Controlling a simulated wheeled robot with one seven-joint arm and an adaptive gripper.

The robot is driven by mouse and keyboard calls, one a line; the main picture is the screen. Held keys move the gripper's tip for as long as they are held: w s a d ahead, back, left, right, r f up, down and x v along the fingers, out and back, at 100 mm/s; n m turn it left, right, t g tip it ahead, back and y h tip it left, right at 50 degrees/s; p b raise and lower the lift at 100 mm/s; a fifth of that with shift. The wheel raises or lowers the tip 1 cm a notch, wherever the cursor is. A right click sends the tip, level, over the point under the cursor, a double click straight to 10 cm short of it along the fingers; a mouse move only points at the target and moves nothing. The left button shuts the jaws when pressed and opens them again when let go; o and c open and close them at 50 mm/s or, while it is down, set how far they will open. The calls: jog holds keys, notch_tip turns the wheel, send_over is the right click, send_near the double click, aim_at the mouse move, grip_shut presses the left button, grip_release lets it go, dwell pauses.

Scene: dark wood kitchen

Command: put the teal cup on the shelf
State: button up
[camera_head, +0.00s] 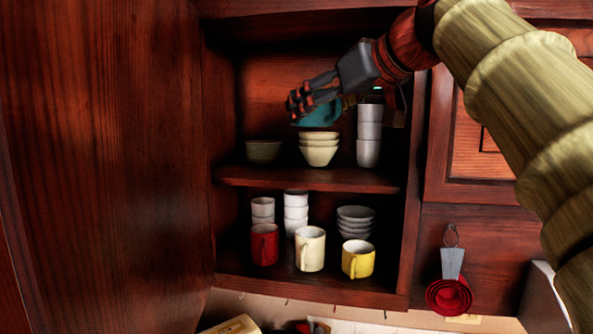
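The teal cup (316,116) is up in the open cupboard, just above the stacked cream bowls on the upper shelf (290,179). My gripper (305,103) reaches in from the upper right, with its fingers closed around the cup. The fingers and hand hide much of the cup. I cannot tell whether the cup's lower edge touches the bowls below it.
Stacked cream bowls (319,153), a darker bowl stack (263,152) and stacked white cups (368,143) stand on the upper shelf. Red (264,245), cream (310,250) and yellow (358,259) mugs stand below. An open door (100,170) fills the left.

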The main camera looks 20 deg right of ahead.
jog(key=w+d+f+p, duration=0.2)
jog(key=w+f, duration=0.2)
jog(key=w, duration=0.5)
send_over(307, 178)
notch_tip(307, 178, down, 5)
jog(key=shift+s+r, duration=0.15)
jog(key=f, duration=0.3)
jog(key=shift+w, duration=0.35)
jog(key=shift+s+f, duration=0.15)
jog(key=shift+f, duration=0.35)
jog(key=shift+f, duration=0.2)
jog(key=o, duration=1.4)
jog(key=shift+o, duration=0.7)
jog(key=shift+r, duration=0.1)
